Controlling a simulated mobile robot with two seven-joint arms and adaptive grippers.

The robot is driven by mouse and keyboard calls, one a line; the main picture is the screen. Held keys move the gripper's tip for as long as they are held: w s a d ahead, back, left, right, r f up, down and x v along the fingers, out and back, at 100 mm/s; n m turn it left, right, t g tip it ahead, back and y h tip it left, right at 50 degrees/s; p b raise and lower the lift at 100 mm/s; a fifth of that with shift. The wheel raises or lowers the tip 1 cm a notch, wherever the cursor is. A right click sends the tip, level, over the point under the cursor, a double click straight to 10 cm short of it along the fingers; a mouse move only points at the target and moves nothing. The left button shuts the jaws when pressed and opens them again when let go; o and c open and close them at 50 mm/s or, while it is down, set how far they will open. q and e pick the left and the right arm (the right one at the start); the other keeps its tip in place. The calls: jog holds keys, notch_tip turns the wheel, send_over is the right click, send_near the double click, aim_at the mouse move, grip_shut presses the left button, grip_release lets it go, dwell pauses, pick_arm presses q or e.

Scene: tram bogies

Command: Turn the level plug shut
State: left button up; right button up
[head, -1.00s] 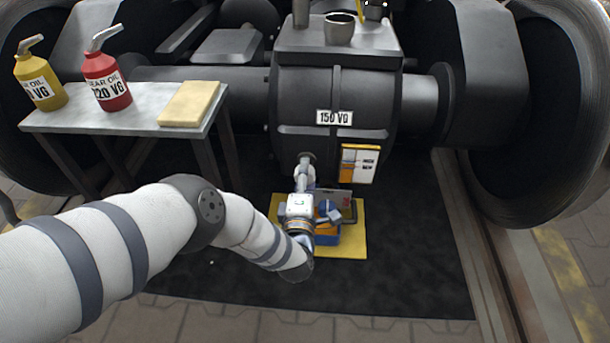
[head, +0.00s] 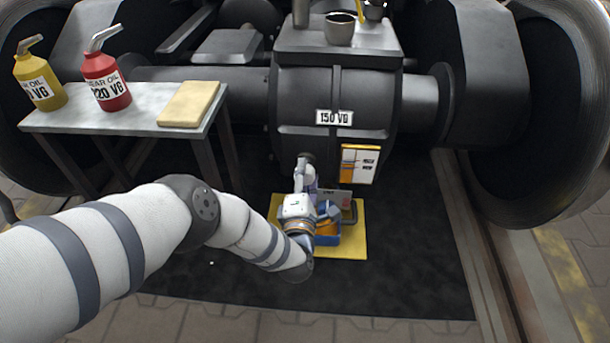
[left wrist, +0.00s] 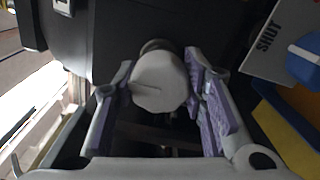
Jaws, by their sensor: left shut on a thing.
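The level plug shows in the left wrist view as a pale round knob (left wrist: 160,82) with a dark line on its face, in front of the dark gearbox housing. My left gripper (left wrist: 157,95) has its purple-padded fingers on both sides of it and is shut on it. In the head view my left gripper (head: 305,180) is at the lower front of the gearbox (head: 300,95), below the 150 VG label. It hides most of the plug there. A grey panel marked SHUT (left wrist: 270,45), with a blue knob (left wrist: 308,58), is at right in the wrist view. My right gripper is not in view.
A bench (head: 145,118) at left holds yellow and red oil cans and a tan pad (head: 190,103). A gauge plate (head: 359,163) is right of the gripper.

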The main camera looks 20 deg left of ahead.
pick_arm(q)
jog(key=o, duration=1.2)
jog(key=v, duration=1.2)
jog(key=shift+r, duration=0.1)
